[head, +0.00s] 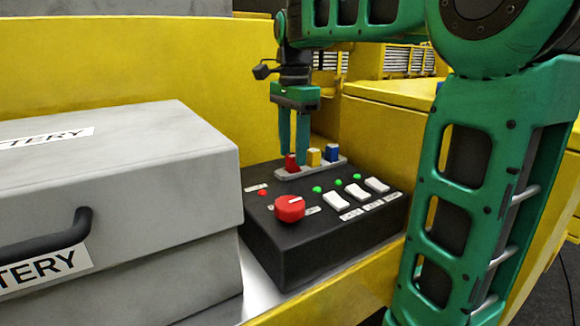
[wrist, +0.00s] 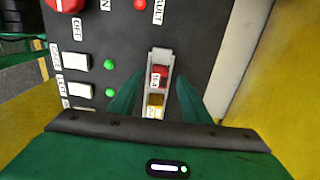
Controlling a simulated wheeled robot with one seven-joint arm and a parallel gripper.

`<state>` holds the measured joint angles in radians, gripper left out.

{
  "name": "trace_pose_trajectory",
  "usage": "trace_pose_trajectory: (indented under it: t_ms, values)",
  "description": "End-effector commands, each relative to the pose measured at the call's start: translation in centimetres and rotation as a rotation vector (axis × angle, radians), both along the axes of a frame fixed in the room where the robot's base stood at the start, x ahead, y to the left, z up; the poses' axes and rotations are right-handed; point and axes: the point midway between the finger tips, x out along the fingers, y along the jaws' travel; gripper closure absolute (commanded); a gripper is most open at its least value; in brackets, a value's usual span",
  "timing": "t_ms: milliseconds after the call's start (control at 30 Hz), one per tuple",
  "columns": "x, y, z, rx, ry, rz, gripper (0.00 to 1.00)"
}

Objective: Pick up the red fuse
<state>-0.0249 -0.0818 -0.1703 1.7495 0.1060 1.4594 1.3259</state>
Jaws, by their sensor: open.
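The red fuse (head: 291,162) stands at the left end of a grey fuse holder (head: 318,169) on top of a black control box (head: 290,240). In the wrist view the red fuse (wrist: 158,76) shows between my fingers, at the far end of the holder. My gripper (head: 294,158) points down over the holder with its green fingertips close to the red fuse. In the wrist view my gripper (wrist: 157,85) is open, one finger on each side of the holder, with gaps to the fuse.
A yellow fuse (head: 314,157) and a blue fuse (head: 332,152) stand in the same holder. The box carries a red knob (head: 290,208) and several white switches. A grey battery case (head: 120,210) stands at the left, and yellow walls (head: 130,60) rise behind.

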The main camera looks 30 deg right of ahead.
Motion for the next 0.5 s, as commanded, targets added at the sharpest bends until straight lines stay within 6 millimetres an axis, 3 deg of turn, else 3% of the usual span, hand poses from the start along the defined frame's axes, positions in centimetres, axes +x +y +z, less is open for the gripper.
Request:
trace_pose_trajectory:
  t_ms: [200,433,467,500]
  values:
    - [0.0,0.0,-2.1,0.0,0.0,0.001,0.56]
    - [0.0,0.0,-2.3,0.0,0.0,0.002,0.56]
    - [0.0,0.0,-2.3,0.0,0.0,0.001,0.59]
    - [0.0,0.1,-2.3,0.0,0.0,0.002,0.68]
